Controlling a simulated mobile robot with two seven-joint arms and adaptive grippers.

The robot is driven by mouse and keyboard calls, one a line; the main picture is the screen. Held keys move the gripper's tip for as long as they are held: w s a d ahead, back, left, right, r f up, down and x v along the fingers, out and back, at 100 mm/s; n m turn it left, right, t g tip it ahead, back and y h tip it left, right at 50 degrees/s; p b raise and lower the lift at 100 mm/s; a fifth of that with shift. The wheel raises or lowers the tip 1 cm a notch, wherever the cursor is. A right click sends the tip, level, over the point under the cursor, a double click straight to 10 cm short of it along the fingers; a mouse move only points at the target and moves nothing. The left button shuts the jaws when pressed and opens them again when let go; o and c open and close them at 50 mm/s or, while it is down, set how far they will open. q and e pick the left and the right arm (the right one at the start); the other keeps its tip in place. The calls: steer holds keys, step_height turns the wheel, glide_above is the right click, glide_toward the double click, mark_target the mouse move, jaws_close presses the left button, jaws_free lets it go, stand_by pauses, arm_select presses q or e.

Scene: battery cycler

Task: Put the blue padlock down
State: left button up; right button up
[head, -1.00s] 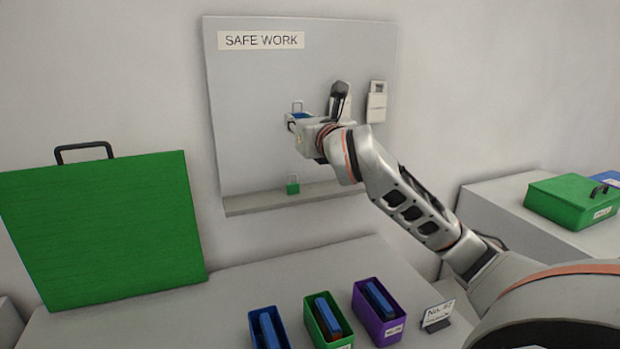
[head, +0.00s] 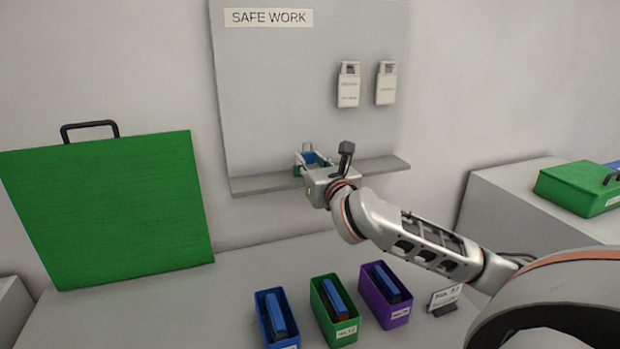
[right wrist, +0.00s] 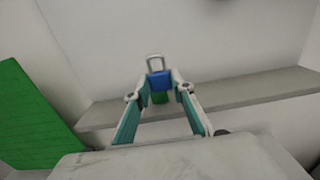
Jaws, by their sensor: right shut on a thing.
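The blue padlock (right wrist: 160,80) is between the fingertips of my right gripper (right wrist: 158,88) in the right wrist view, its grey shackle pointing up. In the head view the right gripper (head: 312,165) is shut on the padlock (head: 309,157), just in front of the grey shelf (head: 265,184) at the foot of the SAFE WORK board (head: 290,90). A green padlock (right wrist: 160,98) shows just below the blue one in the right wrist view and is mostly hidden in the head view. I cannot tell whether the blue padlock touches the shelf. My left gripper is not in view.
Two white tags (head: 348,88) hang on the board. Blue (head: 284,330), green (head: 340,322) and purple (head: 391,303) bins with blue items stand on the table. A big green panel (head: 105,210) stands at left. The shelf's right part is clear.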

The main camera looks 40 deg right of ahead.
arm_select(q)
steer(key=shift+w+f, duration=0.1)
arm_select(e)
steer(key=shift+f, duration=2.05)
steer(key=shift+f, duration=0.1)
steer(key=o, duration=0.9)
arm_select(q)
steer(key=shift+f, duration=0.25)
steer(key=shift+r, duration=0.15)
